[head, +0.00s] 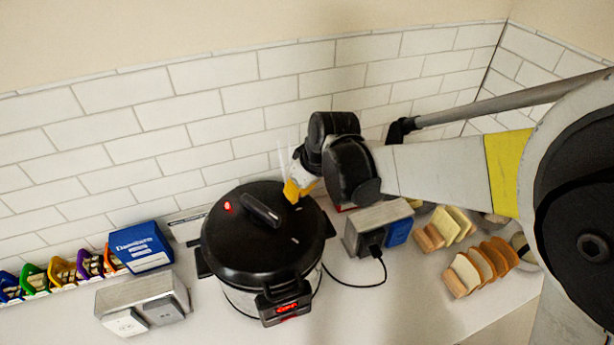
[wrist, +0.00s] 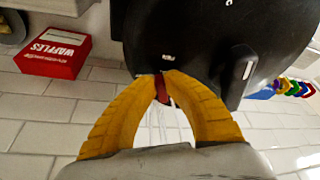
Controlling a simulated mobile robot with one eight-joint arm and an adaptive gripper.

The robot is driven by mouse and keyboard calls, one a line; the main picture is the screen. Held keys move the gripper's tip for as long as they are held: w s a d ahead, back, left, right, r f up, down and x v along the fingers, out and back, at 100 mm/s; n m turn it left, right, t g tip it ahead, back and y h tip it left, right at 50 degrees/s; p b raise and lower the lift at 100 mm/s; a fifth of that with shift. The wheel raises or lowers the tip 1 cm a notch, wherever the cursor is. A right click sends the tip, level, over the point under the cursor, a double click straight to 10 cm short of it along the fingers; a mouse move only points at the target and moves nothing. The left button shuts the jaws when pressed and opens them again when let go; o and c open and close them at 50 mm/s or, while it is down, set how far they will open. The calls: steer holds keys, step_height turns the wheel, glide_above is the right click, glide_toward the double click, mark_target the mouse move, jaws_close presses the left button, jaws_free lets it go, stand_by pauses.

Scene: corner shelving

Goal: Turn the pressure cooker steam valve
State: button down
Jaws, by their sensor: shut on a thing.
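The black pressure cooker (head: 250,235) stands on the counter with its lid on; the lid also fills the upper right of the wrist view (wrist: 210,40). My gripper (head: 293,192) is at the lid's back right edge. In the wrist view its yellow fingers (wrist: 163,80) are closed around a small red steam valve (wrist: 162,90). The fingers hide most of the valve, and its turn angle cannot be told. Faint white streaks, like steam, rise beside my gripper in the head view. The lid has a black handle (head: 261,210) and a red spot (head: 229,206).
A toaster (head: 378,226) with a cord stands right of the cooker, with bread slices (head: 480,268) beyond. Left are a blue box (head: 140,246), a second toaster-like appliance (head: 142,302) and colored packets (head: 62,273). A red waffles box (wrist: 55,47) shows in the wrist view. A tiled wall is behind.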

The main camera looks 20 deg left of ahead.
steer(key=n, duration=0.1)
steer(key=w+n+g+b, duration=0.1)
steer(key=n, duration=0.1)
steer(key=n+g+b, duration=0.1)
steer(key=n, duration=0.1)
steer(key=shift+w+d, duration=0.2)
steer(key=shift+w, duration=0.1)
stand_by(0.5)
steer(key=c, duration=1.5)
jaws_free()
steer(key=shift+o, duration=0.2)
steer(key=v, duration=1.2)
steer(key=shift+w+d+f, duration=0.1)
steer(key=shift+d+f, duration=0.05)
steer(key=shift+d, duration=0.05)
